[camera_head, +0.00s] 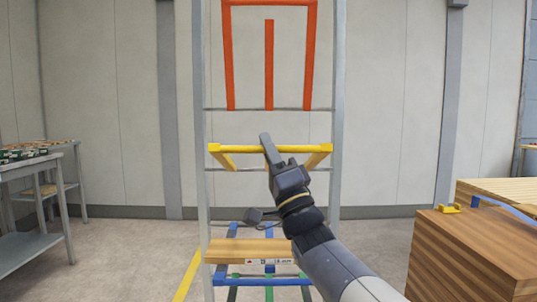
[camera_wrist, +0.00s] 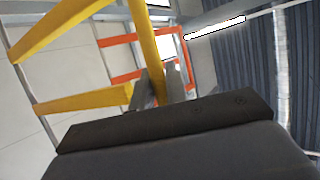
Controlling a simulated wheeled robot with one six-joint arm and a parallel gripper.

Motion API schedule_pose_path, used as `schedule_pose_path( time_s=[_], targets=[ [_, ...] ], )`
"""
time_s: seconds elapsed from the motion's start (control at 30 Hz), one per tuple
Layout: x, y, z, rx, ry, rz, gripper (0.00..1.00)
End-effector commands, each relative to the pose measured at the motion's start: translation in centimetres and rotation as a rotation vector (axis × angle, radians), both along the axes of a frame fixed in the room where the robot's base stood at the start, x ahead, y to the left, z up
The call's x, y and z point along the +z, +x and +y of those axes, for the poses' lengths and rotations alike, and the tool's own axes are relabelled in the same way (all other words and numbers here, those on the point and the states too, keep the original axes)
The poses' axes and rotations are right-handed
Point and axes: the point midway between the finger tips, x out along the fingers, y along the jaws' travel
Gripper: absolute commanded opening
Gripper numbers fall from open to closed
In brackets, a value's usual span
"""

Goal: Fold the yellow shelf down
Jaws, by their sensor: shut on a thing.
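The yellow shelf (camera_head: 240,149) is a frame on the tall grey rack, with a front bar and side arms running back to the uprights. It stands out from the rack at mid height, about level or slightly tilted. My gripper (camera_head: 268,145) is shut on the middle of its front bar. In the wrist view the yellow bar (camera_wrist: 146,40) runs down between the fingers of my gripper (camera_wrist: 165,85), and two yellow arms reach left. The gripper body hides the lower end of the bar there.
The orange shelf (camera_head: 229,60) is folded up against the rack (camera_head: 337,90) above. Below, a wooden board (camera_head: 235,250) lies on the lower shelf, with blue and green bars underneath. A wooden block (camera_head: 460,255) stands at right and a grey table (camera_head: 35,165) at left.

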Motion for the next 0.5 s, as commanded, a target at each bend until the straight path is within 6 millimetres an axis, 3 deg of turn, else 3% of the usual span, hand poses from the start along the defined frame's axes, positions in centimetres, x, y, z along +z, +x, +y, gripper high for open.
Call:
schedule_pose_path(
  time_s=[0.03,0.1,0.5],
  targets=[
    [-1.3,-0.2,0.0,0.001,0.000,0.000,0.00],
    [-2.1,-0.4,0.0,0.001,-0.001,0.001,0.00],
    [-5.3,-0.9,0.0,0.001,0.000,0.003,0.00]
  ],
)
